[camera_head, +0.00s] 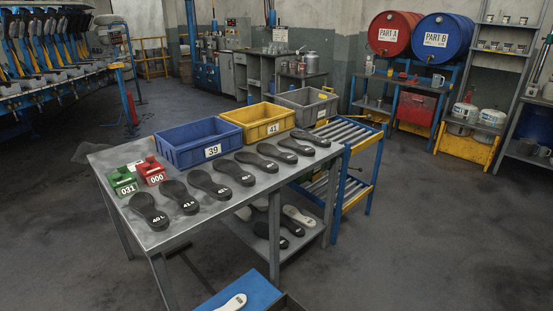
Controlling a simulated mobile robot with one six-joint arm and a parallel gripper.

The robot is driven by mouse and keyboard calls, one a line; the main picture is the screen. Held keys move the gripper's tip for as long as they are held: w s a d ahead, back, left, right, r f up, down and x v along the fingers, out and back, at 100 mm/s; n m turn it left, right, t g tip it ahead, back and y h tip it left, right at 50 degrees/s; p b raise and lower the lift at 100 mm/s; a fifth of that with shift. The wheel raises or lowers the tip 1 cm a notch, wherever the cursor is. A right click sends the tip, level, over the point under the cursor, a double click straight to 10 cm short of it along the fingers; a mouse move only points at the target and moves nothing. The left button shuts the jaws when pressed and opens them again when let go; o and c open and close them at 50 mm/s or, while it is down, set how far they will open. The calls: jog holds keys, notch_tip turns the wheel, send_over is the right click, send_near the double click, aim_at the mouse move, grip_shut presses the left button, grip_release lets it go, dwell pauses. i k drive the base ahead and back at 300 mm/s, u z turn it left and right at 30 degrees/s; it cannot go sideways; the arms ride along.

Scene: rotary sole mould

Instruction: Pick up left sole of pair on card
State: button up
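A row of dark soles runs across the grey metal table, from a sole marked 40 L (150,212) and one marked 41 L (180,197) at the front left to a sole (310,138) at the back right. More dark soles (271,234) and a light sole (298,215) lie on the shelf below. A white sole (232,303) lies on a blue surface (250,286) at the bottom edge, partly cut off. I cannot make out a card or tell which soles form its pair. My gripper is not in view.
The table (240,197) also holds a blue bin marked 39 (187,147), a yellow bin marked 41 (258,121), a grey bin (306,103) and green (123,181) and red (151,171) counters. A blue-yellow roller rack (358,165) stands behind right. The floor at right is clear.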

aim_at(268, 150)
jog(key=z, duration=0.7)
jog(key=k, duration=0.15)
jog(key=u, duration=2.8)
jog(key=i, duration=1.15)
